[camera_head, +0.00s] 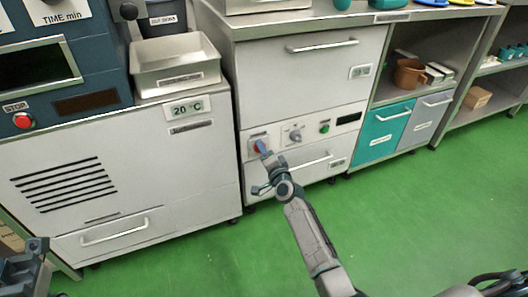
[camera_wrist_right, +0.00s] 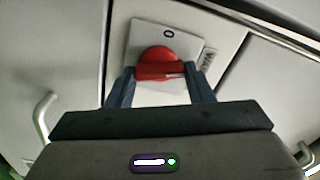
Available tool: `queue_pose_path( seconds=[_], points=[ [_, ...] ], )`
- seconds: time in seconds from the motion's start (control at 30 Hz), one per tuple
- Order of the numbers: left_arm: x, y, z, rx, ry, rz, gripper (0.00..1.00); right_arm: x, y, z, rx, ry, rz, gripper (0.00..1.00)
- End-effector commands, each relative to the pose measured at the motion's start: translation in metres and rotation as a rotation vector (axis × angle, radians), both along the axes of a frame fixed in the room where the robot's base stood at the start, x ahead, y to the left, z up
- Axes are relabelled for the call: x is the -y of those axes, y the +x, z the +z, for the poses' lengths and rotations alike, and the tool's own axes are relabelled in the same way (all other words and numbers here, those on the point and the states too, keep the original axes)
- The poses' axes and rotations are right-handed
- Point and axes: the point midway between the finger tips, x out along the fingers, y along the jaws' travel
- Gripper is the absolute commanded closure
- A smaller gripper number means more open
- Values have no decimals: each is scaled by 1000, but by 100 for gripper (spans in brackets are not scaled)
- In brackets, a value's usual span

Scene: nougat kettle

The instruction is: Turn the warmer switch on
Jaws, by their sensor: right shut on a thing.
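The warmer switch is a red rotary knob (camera_wrist_right: 158,56) on a pale square plate (camera_wrist_right: 141,30), with a "0" mark at the top of the plate in the right wrist view. Its bar lies roughly level in that view, with a pale mark towards its right end. My right gripper (camera_wrist_right: 160,88) is shut on the knob's bar, with one blue finger at each end. In the head view the right gripper (camera_head: 262,148) is at the left end of the cabinet's control panel and covers much of the switch. Dark parts of my left arm (camera_head: 28,265) show at the lower left; its jaws are unclear.
To the right on the same panel are a grey knob (camera_head: 295,136), a green button (camera_head: 324,128) and a dark display (camera_head: 349,118). Drawer handles (camera_head: 318,162) stick out below and above the panel. The green floor (camera_head: 400,220) in front is clear.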

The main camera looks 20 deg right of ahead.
Motion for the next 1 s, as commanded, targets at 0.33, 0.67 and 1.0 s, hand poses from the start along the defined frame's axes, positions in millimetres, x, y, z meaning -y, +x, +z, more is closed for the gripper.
queue_pose_path(
  seconds=[0.33,0.67,1.0],
  points=[
    [0,0,3,3,-2,-1,65,1,0,-2,-21,251,0,76],
    [0,0,4,2,-2,-2,65,1,0,-3,-31,365,-1,76],
    [0,0,3,0,-2,-2,65,1,0,-3,-32,384,-1,76]
  ],
)
